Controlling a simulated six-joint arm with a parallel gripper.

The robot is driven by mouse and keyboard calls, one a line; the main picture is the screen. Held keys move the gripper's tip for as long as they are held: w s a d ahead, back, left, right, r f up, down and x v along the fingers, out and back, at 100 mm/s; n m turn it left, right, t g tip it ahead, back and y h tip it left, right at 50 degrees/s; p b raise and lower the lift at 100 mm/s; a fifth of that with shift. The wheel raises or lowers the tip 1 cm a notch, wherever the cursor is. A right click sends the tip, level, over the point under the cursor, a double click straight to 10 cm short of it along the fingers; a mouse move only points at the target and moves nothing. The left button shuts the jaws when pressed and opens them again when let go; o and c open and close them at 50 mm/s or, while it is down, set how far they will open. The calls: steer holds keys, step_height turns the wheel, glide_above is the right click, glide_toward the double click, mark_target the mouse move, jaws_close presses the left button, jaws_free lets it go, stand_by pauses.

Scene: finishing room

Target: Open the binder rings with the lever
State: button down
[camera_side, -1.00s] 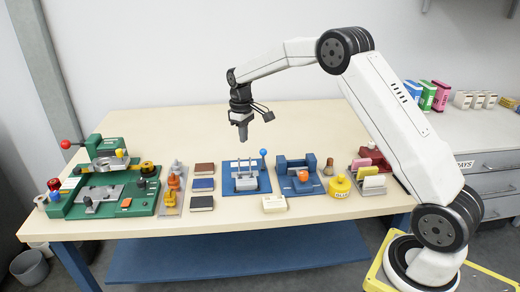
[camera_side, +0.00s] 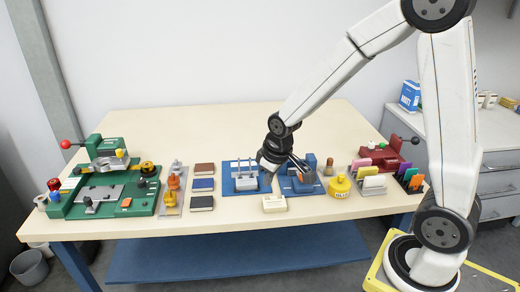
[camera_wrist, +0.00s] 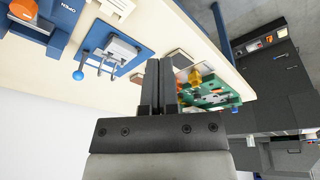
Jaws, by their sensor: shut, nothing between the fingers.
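The binder mechanism is a blue base plate (camera_side: 230,187) with a grey block (camera_side: 246,183) bearing upright metal prongs. In the wrist view the blue plate (camera_wrist: 133,66) lies left of my fingers, with the grey block (camera_wrist: 121,47) and its prongs on it. A lever with a blue ball knob (camera_wrist: 78,75) stands out at that plate's edge; in the side view the knob is hidden behind my gripper. I cannot tell whether the rings are open or shut. My gripper (camera_side: 266,166) is tilted, low over the plate's right side. Its fingers (camera_wrist: 160,64) are together and empty, apart from the knob.
Another blue fixture (camera_side: 310,185) stands close right of my gripper. A cream block (camera_side: 274,204) lies in front, and a yellow pot (camera_side: 339,188) is further right. Small books (camera_side: 202,185) and a green machine (camera_side: 125,205) stand left. The table behind is clear.

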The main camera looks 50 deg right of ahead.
steer(key=w+d+f+n+t+h, duration=0.1)
steer(key=d+f+n+t, duration=0.2)
steer(key=d+n+t, duration=0.3)
steer(key=w+d+f+n+t+h, duration=0.1)
steer(key=w+d+f+n+t, duration=0.1)
steer(key=d+f+n+t, duration=0.2)
steer(key=shift+d+f+n+t+h, duration=0.2)
steer(key=shift+d+n+t+h, duration=0.1)
steer(key=shift+d+n+t, duration=1.5)
steer(key=shift+w+d, duration=0.15)
steer(key=shift+d, duration=0.05)
steer(key=x, duration=1)
steer(key=shift+f, duration=0.2)
steer(key=shift+w+d+f, duration=0.1)
steer(key=shift+w+d, duration=0.1)
steer(key=shift+d, duration=0.25)
steer(key=shift+w+d+f, duration=0.1)
steer(key=shift+w+d, duration=0.1)
steer(key=shift+d, duration=0.25)
steer(key=shift+w+d+f, duration=0.15)
steer(key=shift+w+d, duration=0.35)
steer(key=shift+d, duration=0.2)
